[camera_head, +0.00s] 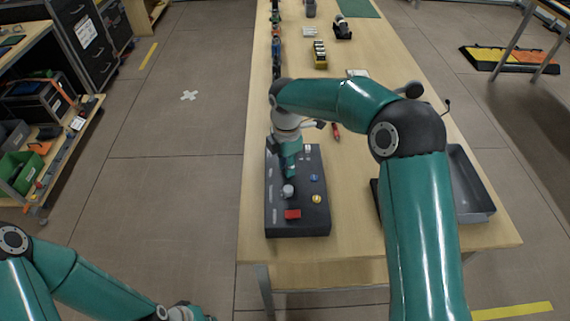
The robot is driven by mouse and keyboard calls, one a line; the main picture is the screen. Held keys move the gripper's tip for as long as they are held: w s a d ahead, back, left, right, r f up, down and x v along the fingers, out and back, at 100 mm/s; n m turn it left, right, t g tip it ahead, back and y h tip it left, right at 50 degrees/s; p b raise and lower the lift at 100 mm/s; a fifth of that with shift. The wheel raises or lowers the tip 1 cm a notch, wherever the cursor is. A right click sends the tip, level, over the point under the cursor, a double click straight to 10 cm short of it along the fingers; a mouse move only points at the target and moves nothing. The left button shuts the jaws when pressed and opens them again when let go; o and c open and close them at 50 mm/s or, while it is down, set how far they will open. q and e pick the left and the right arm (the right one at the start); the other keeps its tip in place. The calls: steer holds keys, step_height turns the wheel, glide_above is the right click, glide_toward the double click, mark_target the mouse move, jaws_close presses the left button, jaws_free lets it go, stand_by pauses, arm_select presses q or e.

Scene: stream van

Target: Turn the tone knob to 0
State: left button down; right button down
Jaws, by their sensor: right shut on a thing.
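A dark control panel (275,222) lies on the near left part of the wooden table. It carries small coloured parts: a blue one (314,177), a yellow one (317,198), a red block (293,214) and a pale one (307,148). My right gripper (288,189) points down over the panel's middle left, shut on a small grey knob there. The arm and gripper hide much of the upper panel. The labels are too small to read, so I cannot tell the knob's setting. My left arm is low at the left; its fingers are out of frame.
A grey tray (482,206) stands on the table at the right, partly behind my right arm. A red pen-like object (336,132) lies beyond the panel. Shelves with a green bin (18,172) stand at the left.

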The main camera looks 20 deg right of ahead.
steer(key=shift+w+a, duration=0.1)
steer(key=shift+w, duration=0.05)
steer(key=shift+r+m, duration=0.1)
steer(key=shift+m, duration=0.3)
steer(key=m, duration=0.3)
steer(key=shift+w+m, duration=0.1)
steer(key=shift+m, duration=0.2)
steer(key=m+b, duration=0.1)
steer(key=m, duration=1)
steer(key=shift+r+m+b, duration=0.1)
steer(key=shift+m+b, duration=0.2)
steer(key=shift+b, duration=0.1)
steer(key=m, duration=0.5)
steer(key=shift+w+m+b, duration=0.1)
steer(key=shift+m+b, duration=0.25)
steer(key=shift+m, duration=0.05)
